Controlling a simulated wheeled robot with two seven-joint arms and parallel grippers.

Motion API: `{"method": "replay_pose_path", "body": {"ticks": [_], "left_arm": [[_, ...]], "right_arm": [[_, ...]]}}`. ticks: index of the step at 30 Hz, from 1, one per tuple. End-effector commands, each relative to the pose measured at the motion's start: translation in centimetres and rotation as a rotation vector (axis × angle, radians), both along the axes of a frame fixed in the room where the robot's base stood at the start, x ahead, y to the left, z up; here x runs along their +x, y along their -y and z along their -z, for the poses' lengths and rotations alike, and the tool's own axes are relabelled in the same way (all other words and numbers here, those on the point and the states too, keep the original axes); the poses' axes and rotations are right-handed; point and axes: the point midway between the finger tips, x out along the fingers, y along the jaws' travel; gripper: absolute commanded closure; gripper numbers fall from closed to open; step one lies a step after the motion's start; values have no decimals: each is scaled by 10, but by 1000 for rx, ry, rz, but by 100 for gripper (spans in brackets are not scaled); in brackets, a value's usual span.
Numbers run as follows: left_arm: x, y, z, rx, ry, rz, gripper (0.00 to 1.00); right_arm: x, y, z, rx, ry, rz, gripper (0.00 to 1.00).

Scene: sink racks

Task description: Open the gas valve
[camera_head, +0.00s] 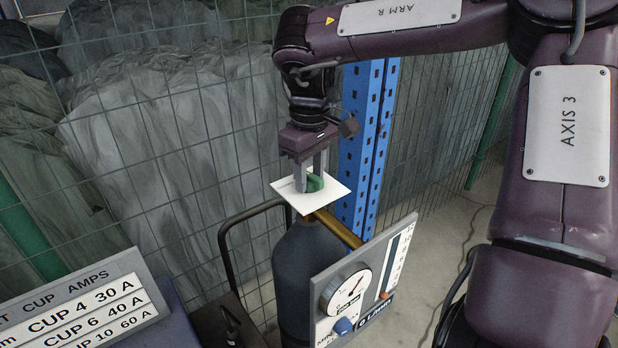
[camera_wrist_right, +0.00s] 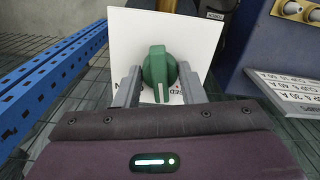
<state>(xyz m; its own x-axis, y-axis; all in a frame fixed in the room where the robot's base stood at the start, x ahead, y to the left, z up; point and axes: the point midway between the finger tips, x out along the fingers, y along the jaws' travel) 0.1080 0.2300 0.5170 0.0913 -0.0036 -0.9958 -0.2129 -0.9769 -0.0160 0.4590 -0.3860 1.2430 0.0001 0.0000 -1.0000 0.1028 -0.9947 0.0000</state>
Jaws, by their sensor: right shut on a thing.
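The gas valve is a green knob (camera_head: 315,183) on a white square plate (camera_head: 333,189) atop a dark gas cylinder (camera_head: 308,262). In the right wrist view the green knob (camera_wrist_right: 158,72) stands before the white plate (camera_wrist_right: 196,30), its raised grip bar roughly upright. Lettering on the plate is partly covered. My right gripper (camera_head: 311,181) reaches down from above, its two grey fingers on either side of the knob and shut on it. The fingers also show in the right wrist view (camera_wrist_right: 158,88). My left gripper is not in view.
A gauge panel (camera_head: 362,282) with a dial and blue knob is joined by a brass pipe (camera_head: 338,230) at the cylinder. A blue perforated post (camera_head: 366,140) and wire mesh fence (camera_head: 180,130) stand behind. A cup amps sign (camera_head: 85,312) is at lower left.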

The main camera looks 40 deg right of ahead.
Motion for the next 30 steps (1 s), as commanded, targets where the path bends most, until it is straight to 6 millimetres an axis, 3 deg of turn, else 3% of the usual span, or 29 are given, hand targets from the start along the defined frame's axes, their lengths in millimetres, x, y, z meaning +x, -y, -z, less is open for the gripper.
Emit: {"method": "replay_pose_path", "body": {"ticks": [30], "left_arm": [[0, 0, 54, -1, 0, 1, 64]], "right_arm": [[0, 0, 4, 1, -1, 524, 91]]}}
